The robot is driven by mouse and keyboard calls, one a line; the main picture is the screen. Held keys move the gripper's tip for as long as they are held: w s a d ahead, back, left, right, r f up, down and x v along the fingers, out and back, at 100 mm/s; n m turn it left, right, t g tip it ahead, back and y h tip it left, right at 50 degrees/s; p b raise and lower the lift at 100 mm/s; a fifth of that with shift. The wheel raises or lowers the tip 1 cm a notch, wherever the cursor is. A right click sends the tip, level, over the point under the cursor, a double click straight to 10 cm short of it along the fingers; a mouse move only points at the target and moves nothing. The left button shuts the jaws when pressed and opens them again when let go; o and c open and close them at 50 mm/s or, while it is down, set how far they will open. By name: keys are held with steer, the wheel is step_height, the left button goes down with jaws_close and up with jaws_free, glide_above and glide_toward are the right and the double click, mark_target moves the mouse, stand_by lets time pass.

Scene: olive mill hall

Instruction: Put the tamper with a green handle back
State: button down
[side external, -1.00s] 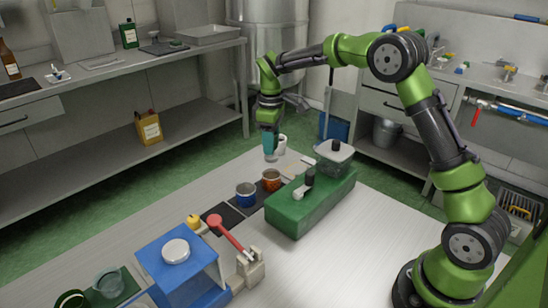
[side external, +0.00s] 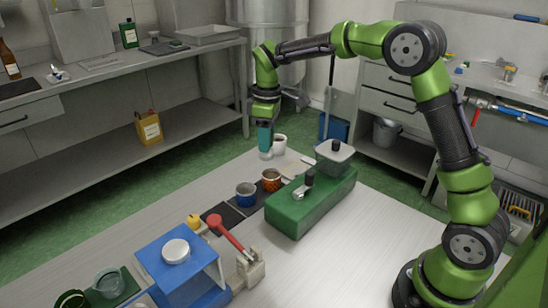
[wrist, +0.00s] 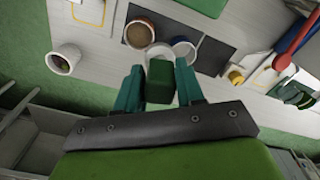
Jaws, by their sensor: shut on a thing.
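My gripper (side external: 264,140) is shut on the tamper's green handle (wrist: 159,82), which shows between the two teal fingers in the wrist view. A pale round part (wrist: 160,50) shows just beyond the handle; it looks like the tamper's base. In the side view the tamper's pale lower end (side external: 266,155) shows below the fingertips, and the fingers hide most of the handle. It hangs roughly upright above the far end of the table, left of a white cup (side external: 280,144). I cannot tell its exact height.
An orange-brown cup (side external: 271,180) and a blue cup (side external: 246,195) stand on a dark mat (side external: 228,217). A green block (side external: 300,220) carrying a lidded container (side external: 333,163) stands to their right. A blue stand (side external: 170,262) and red-handled tool (side external: 226,233) are nearer.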

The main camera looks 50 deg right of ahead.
steer(key=s+a+f+n, duration=0.1)
steer(key=s+a+n, duration=0.3)
steer(key=s+a, duration=0.6)
steer(key=s+f+n, duration=0.1)
steer(key=s+f, duration=0.3)
steer(key=s, duration=0.3)
steer(key=s+f+n, duration=0.2)
steer(key=s+f, duration=0.1)
steer(key=s, duration=0.4)
steer(key=w+a, duration=0.1)
steer(key=w, duration=0.4)
steer(key=w+a+f, duration=0.1)
steer(key=w, duration=0.4)
steer(key=w+a, duration=0.2)
steer(key=w, duration=0.3)
steer(key=shift+w+a+f, duration=0.1)
steer(key=shift+w+f, duration=0.1)
steer(key=shift+f, duration=0.1)
steer(key=shift+w+f, duration=0.1)
steer(key=shift+f, duration=1.65)
steer(key=shift+f, duration=0.1)
steer(key=c, duration=0.7)
jaws_free()
